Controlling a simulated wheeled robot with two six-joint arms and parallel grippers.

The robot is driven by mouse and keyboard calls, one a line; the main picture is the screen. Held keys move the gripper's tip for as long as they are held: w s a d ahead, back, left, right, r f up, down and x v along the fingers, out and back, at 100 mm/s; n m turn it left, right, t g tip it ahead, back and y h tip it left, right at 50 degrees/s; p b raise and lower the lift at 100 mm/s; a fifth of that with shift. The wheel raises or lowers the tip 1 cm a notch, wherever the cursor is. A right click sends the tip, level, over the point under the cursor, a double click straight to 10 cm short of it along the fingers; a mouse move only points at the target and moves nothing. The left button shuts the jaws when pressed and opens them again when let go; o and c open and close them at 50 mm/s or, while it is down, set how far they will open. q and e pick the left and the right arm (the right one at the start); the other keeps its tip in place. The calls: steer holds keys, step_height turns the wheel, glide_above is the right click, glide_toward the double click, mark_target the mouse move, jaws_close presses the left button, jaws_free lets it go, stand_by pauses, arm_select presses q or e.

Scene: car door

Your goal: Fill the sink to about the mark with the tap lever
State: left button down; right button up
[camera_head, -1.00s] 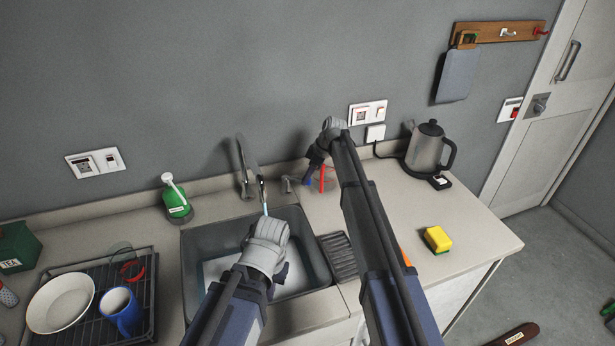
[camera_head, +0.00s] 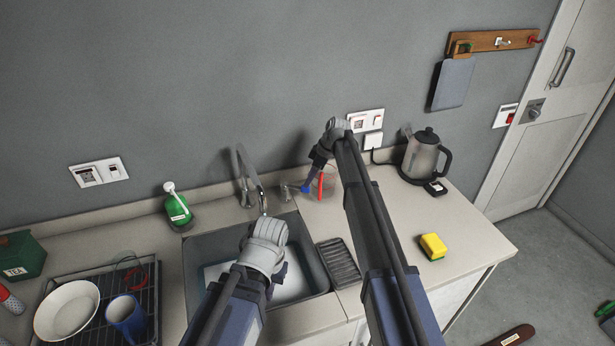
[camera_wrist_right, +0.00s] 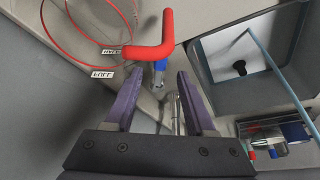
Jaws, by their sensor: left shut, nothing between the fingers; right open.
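The dark grey sink (camera_head: 205,255) has a pale floor, which my left gripper partly covers. In the right wrist view the sink (camera_wrist_right: 205,75) shows a dark plug or drain, and a thin blue streak that looks like water crosses it. The curved tap (camera_head: 243,180) stands behind it. My right gripper (camera_head: 304,186) is beside the tap, open. In its wrist view the gripper (camera_wrist_right: 156,82) faces a bent red lever handle (camera_wrist_right: 150,50) with a blue collar, just beyond the fingertips. My left gripper (camera_head: 278,272) is over the sink, shut and empty. The water level is unclear.
A thin red arc (camera_wrist_right: 72,45) with HALF and FULL tags lies beside the lever. A drying rack (camera_head: 150,300) with dishes is left, a green bottle (camera_head: 178,210) behind. The yellow sponge (camera_head: 433,246) and kettle (camera_head: 424,160) are right, with clear counter between.

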steer(key=p+v, duration=0.2)
steer(key=v, duration=0.1)
steer(key=shift+d+r, duration=0.15)
steer(key=shift+r, duration=0.2)
